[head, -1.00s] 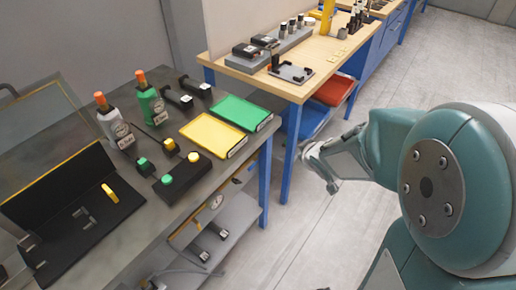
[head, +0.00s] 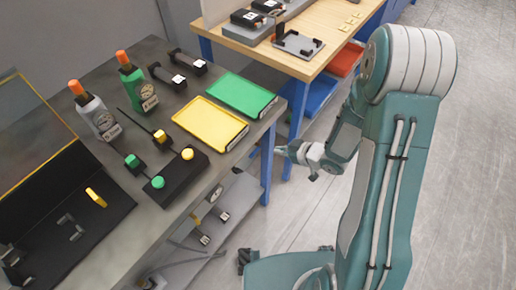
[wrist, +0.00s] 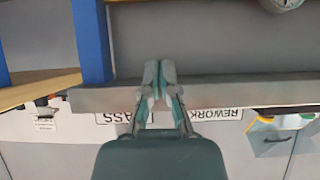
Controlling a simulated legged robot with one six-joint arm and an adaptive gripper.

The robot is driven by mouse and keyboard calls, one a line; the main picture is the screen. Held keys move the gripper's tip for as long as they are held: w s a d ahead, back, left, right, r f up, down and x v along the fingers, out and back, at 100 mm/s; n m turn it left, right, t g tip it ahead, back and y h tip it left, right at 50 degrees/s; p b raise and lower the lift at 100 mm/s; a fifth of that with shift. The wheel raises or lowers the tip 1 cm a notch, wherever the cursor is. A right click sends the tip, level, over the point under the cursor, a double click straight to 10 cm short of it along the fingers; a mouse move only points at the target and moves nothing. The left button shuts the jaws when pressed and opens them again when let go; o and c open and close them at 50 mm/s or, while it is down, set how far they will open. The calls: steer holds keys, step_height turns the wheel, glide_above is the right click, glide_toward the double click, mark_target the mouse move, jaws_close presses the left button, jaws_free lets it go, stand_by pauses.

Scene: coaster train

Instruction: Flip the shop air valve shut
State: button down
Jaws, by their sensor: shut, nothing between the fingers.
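My gripper (head: 280,150) is shut and empty. It is just right of the grey bench's edge, in front of the blue leg, pointing left. In the wrist view the closed fingertips (wrist: 159,66) point at a plain grey surface, with a grey bar behind them. Below the bench edge in the head view is a small round gauge (head: 216,194), apart from the gripper. I cannot clearly make out the valve or its handle. A round metal part (wrist: 281,3) is cut off at the top right of the wrist view.
The grey bench holds a yellow tray (head: 210,124), a green tray (head: 240,94), a black button box (head: 177,177) and two bottles. A blue leg (head: 268,165) stands close to my gripper. A wooden bench (head: 330,45) is behind. The floor at right is clear.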

glide_above(257, 151)
steer(key=s, duration=0.3)
step_height(257, 151, down, 6)
steer(key=shift+w+f, duration=0.15)
steer(key=shift+f, duration=0.45)
steer(key=shift+w+f, duration=0.15)
steer(key=shift+f, duration=0.4)
steer(key=shift+w+a+f, duration=0.1)
steer(key=shift+f, duration=0.55)
